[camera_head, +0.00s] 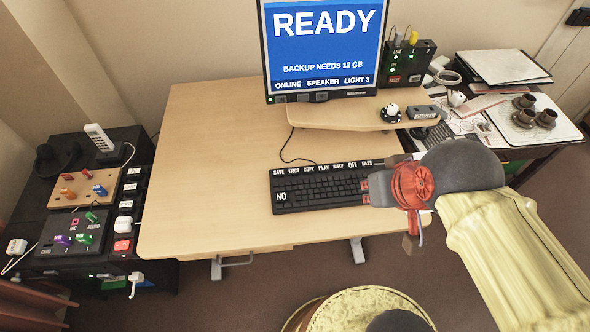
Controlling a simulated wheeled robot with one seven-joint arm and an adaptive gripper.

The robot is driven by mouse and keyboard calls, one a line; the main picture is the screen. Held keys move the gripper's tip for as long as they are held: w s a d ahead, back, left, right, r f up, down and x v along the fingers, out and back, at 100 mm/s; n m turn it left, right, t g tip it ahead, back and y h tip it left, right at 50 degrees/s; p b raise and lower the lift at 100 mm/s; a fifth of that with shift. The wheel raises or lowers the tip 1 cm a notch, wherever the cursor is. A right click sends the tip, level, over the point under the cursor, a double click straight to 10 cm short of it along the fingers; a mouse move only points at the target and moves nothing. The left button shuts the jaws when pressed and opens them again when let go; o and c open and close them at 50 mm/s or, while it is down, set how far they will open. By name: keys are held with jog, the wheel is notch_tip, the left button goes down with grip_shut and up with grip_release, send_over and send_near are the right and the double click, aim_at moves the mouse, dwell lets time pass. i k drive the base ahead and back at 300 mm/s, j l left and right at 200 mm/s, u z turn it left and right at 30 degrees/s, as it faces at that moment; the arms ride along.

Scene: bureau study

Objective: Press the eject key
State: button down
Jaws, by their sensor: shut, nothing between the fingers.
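The black keyboard (322,193) lies on the wooden desk, with a row of white-lettered labels along its back edge. The EJECT label (293,171) is second from the left, between SAVE and COPY. NO is lettered at the keyboard's front left. My gripper (368,189) is shut and empty, at the keyboard's right end and well to the right of EJECT. It hides part of that end. I cannot tell how high it is above the keys. The monitor (322,45) shows READY and BACKUP NEEDS 12 GB.
The desk (205,160) is clear left of the keyboard. A side table with switch panels (75,235) is at left. Cups (546,117) on a tray are at right.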

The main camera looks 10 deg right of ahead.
aim_at(296, 171)
jog(key=j+z, duration=0.2)
jog(key=z, duration=0.15)
jog(key=k+j+z, duration=0.15)
jog(key=z, duration=0.2)
jog(key=k+j+z, duration=0.1)
jog(key=z, duration=0.25)
jog(key=j, duration=0.1)
